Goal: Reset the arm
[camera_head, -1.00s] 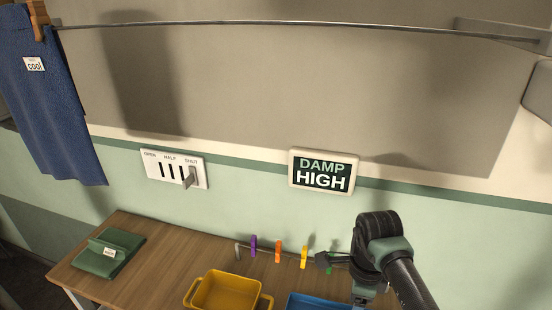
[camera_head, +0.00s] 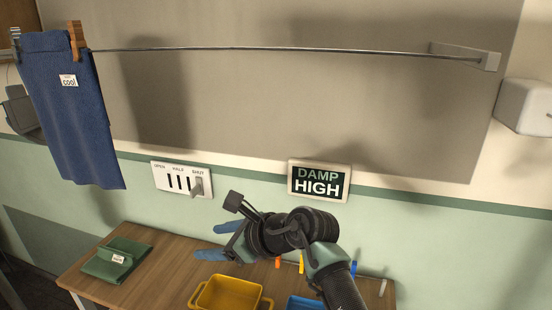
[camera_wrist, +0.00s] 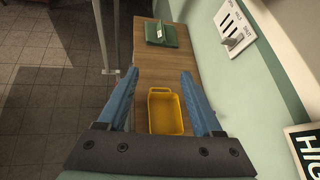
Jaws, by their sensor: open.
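My gripper (camera_head: 222,242) is raised above the wooden table in the head view, its blue fingers pointing left. In the wrist view my gripper (camera_wrist: 158,95) has its two blue fingers spread wide with nothing between them. The yellow bin (camera_wrist: 166,112) shows beyond and below the gap between the fingers; the gripper is not touching it. My arm hides part of the row of pegs behind it.
The table (camera_head: 175,262) carries a folded green cloth (camera_head: 117,260), the yellow bin (camera_head: 228,293) and a blue bin (camera_head: 300,302). A blue towel (camera_head: 72,115) hangs from a rail (camera_head: 270,49). A switch panel (camera_head: 181,179) and "DAMP HIGH" sign (camera_head: 319,181) are on the wall.

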